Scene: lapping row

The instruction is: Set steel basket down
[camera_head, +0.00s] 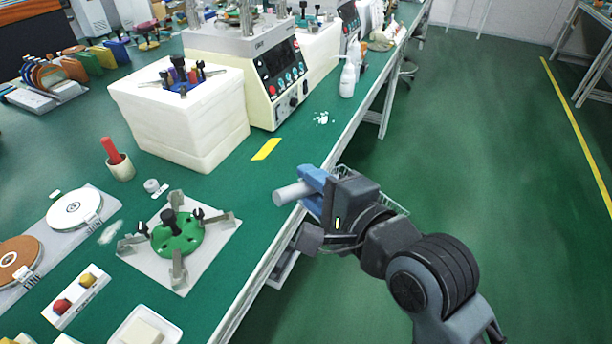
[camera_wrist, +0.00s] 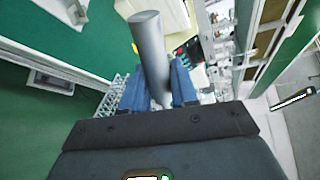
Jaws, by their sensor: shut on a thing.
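My gripper (camera_head: 312,188) has blue fingers shut on a thick grey cylindrical grip, which looks like the handle of the steel basket. In the wrist view, the fingers (camera_wrist: 160,92) close around this grey bar. The steel basket (camera_head: 396,206) is mostly hidden behind my gripper and wrist in the head view; only thin wire shows. Its wire mesh also shows in the wrist view (camera_wrist: 110,96), left of the fingers. The gripper is at the right edge of the green bench (camera_head: 240,215), with the visible wire out over the floor side. Contact between basket and bench cannot be seen.
A yellow tape mark (camera_head: 266,149) lies on the bench near a cream block (camera_head: 180,125) and a control machine (camera_head: 282,85). A white plate with a green fixture (camera_head: 177,238) stands nearer. A white bottle (camera_head: 347,79) stands farther along. Bench around the tape is clear.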

